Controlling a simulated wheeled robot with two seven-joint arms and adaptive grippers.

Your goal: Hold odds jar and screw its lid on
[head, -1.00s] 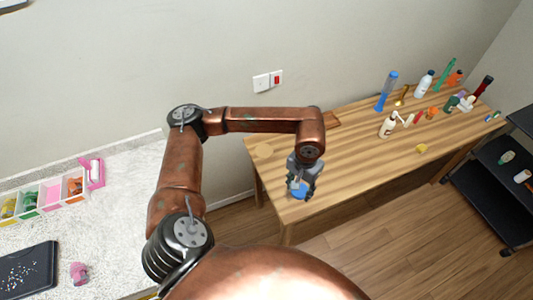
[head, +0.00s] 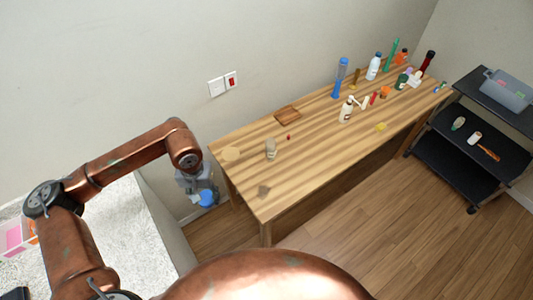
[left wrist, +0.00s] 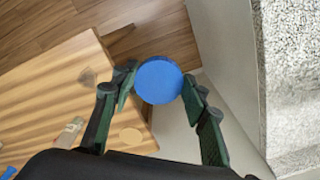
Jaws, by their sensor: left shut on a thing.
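A round blue lid (head: 207,198) is held between the fingers of my left gripper (head: 198,190), off the left end of the wooden table and in front of the wall. In the left wrist view the blue lid (left wrist: 159,81) sits between the two green-black fingers of my left gripper (left wrist: 160,88). A pale, greyish jar (head: 270,148) stands upright on the left part of the table, apart from the gripper; it looks open, but is too small to be sure. It also shows in the left wrist view (left wrist: 69,132). My right gripper is not in view.
The wooden table (head: 320,150) bears a tan disc (head: 230,154), a grey patch (head: 263,191), a small wooden tray (head: 288,114) and a white pump bottle (head: 346,110). Several bottles crowd its far end. A black shelf cart (head: 470,150) stands right. A speckled counter (head: 130,225) is at left.

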